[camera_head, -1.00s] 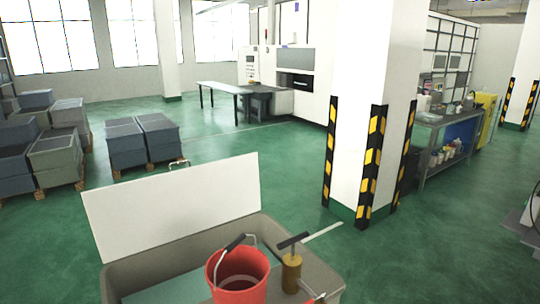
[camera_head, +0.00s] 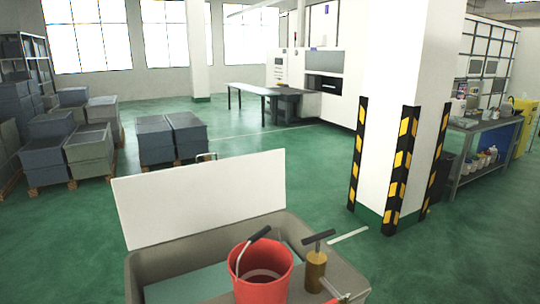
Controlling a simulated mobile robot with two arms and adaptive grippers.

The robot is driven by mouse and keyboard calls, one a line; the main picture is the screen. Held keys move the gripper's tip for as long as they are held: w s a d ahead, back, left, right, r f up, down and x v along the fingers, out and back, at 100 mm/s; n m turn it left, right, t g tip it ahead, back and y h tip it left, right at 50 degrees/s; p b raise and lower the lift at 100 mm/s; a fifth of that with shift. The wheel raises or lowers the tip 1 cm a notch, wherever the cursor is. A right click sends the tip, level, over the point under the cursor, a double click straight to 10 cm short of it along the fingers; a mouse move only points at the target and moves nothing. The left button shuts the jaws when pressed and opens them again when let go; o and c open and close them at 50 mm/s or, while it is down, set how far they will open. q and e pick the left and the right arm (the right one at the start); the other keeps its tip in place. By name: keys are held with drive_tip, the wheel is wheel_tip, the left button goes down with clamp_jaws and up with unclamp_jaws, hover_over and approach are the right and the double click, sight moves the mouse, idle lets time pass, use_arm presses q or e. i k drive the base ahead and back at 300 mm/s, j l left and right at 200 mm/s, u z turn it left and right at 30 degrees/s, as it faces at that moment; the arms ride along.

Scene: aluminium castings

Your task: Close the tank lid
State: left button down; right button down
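The tank (camera_head: 132,272) is a grey-beige tub at the bottom centre, with a greenish surface inside. Its white lid (camera_head: 200,200) stands open, tilted up along the far edge, with a small handle (camera_head: 206,157) at its top edge. A red bucket (camera_head: 262,275) with a black-gripped handle is at the tank's front right. A brass-coloured hand pump (camera_head: 316,270) with a dark T-handle stands just right of the bucket. Neither of my grippers shows in the view.
A white pillar (camera_head: 415,100) with black-and-yellow corner guards stands right of the tank. Stacked grey crates (camera_head: 90,150) on pallets are at the left. A workbench (camera_head: 485,135) with bottles is at the right. Green floor (camera_head: 300,165) is clear between.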

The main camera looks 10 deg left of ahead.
sight(162, 205)
drive_tip(key=j+u, duration=0.2)
drive_tip(key=u, duration=0.75)
drive_tip(key=i+j+u, duration=0.4)
drive_tip(key=j, duration=0.3)
drive_tip(key=i+j+u, duration=0.4)
drive_tip(key=j, duration=0.3)
drive_tip(key=i+j+u, duration=0.4)
drive_tip(key=j, duration=0.15)
drive_tip(key=i+z, duration=0.1)
drive_tip(key=i, duration=0.5)
drive_tip(key=i+j+z, duration=0.1)
drive_tip(key=i, duration=0.5)
drive_tip(key=i+j, duration=0.2)
drive_tip(key=i, duration=0.45)
drive_tip(key=i+l+z, duration=0.15)
drive_tip(key=i+z, duration=0.65)
drive_tip(key=i+j+z, duration=0.1)
drive_tip(key=i+z, duration=0.3)
drive_tip(key=i+j+z, duration=0.4)
drive_tip(key=i+l, duration=0.05)
drive_tip(key=l, duration=0.05)
